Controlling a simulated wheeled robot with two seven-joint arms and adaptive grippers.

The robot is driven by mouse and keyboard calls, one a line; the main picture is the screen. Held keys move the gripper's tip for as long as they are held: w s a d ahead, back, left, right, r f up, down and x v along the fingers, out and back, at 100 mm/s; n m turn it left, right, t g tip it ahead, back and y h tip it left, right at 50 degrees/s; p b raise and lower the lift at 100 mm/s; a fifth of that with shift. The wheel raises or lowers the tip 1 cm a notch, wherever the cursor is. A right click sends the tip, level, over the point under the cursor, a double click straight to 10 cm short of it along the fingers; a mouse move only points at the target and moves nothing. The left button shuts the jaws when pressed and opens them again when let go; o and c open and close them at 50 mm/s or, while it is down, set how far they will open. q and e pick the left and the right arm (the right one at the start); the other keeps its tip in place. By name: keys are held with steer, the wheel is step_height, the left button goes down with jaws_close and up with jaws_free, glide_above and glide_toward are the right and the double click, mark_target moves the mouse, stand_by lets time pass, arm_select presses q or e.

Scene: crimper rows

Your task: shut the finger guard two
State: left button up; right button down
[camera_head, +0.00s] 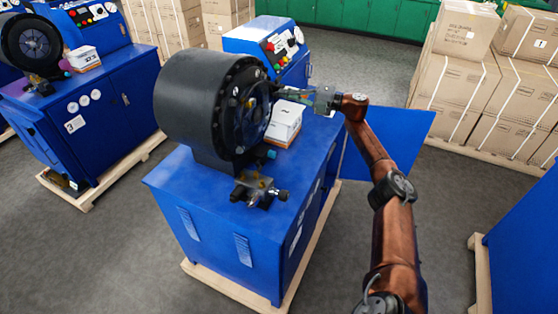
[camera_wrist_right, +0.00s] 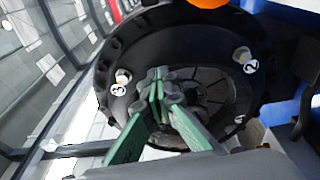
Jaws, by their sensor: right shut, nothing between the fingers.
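The nearest crimper has a big black round head (camera_head: 190,100) on a blue cabinet (camera_head: 235,225). Its bolted front face (camera_wrist_right: 215,45) fills much of the right wrist view, with small round number labels on its rim, at least one seeming to read 2. I cannot make out which part is finger guard two. My right gripper (camera_head: 280,93) is at the right side of this face, in front of its opening. Its green fingers (camera_wrist_right: 158,88) are shut and empty; I cannot tell whether they touch the face. My left gripper is not in view.
A white box (camera_head: 284,122) stands on the cabinet beside the head. Fittings (camera_head: 258,190) sit at the cabinet's front edge. A blue panel (camera_head: 395,140) sticks out on the right, behind my right arm. Another crimper (camera_head: 75,115) stands left; cartons (camera_head: 455,85) are stacked at right.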

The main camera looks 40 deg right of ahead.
steer(key=v, duration=1.2)
steer(key=shift+w+f, duration=0.1)
steer(key=shift+w, duration=0.05)
